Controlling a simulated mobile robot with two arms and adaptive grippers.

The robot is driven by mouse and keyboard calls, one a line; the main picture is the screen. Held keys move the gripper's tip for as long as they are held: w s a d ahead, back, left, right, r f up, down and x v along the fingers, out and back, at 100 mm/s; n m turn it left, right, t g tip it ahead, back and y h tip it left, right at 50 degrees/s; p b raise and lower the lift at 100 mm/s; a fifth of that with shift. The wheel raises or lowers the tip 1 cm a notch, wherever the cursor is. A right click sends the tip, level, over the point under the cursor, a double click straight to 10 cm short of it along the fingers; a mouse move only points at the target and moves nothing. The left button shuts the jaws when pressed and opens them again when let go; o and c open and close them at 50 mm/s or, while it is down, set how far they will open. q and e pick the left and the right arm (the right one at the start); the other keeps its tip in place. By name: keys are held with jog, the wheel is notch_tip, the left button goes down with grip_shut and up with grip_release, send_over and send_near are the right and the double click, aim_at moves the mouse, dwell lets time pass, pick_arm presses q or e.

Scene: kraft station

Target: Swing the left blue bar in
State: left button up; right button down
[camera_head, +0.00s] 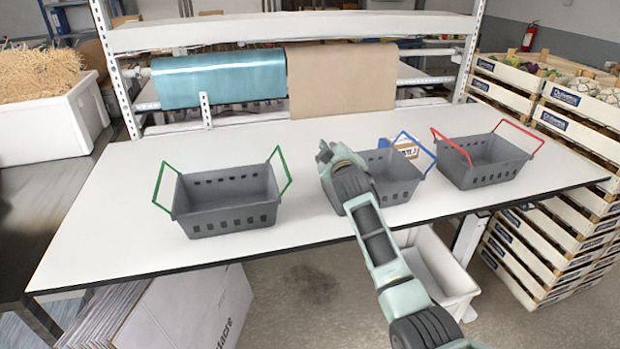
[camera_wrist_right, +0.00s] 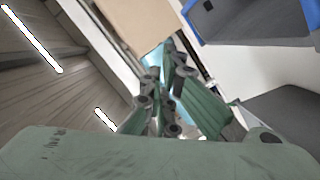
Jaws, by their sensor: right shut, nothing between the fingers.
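The grey basket with blue bars (camera_head: 402,170) stands in the middle of the white table. Its right blue bar (camera_head: 418,148) stands up, leaning outward. The left blue bar is hidden behind my right arm in the head view. In the right wrist view a thick blue edge (camera_wrist_right: 197,32), which looks like the blue bar, frames a grey slotted wall at the upper right. My right gripper (camera_head: 324,152) is shut and empty over the basket's left end. The right wrist view shows its fingers (camera_wrist_right: 168,62) together, apart from the blue edge. My left gripper is not in view.
A grey basket with green bars (camera_head: 225,216) stands to the left, and one with red bars (camera_head: 480,178) to the right. Blue and brown rolls (camera_head: 340,85) hang behind. The table's left side (camera_head: 100,225) is clear.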

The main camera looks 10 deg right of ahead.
pick_arm(q)
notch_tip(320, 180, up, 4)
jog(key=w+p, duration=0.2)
jog(key=p, duration=0.2)
pick_arm(e)
notch_tip(320, 180, up, 4)
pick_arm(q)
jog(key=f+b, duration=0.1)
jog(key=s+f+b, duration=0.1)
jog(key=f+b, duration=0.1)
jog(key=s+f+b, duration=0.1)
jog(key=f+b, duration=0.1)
pick_arm(e)
jog(key=d+v, duration=0.2)
jog(key=v, duration=0.7)
jog(key=d+r+v, duration=0.1)
jog(key=d+v, duration=0.1)
jog(key=v, duration=0.8)
jog(key=shift+s+r, duration=0.35)
jog(key=shift+s, duration=0.1)
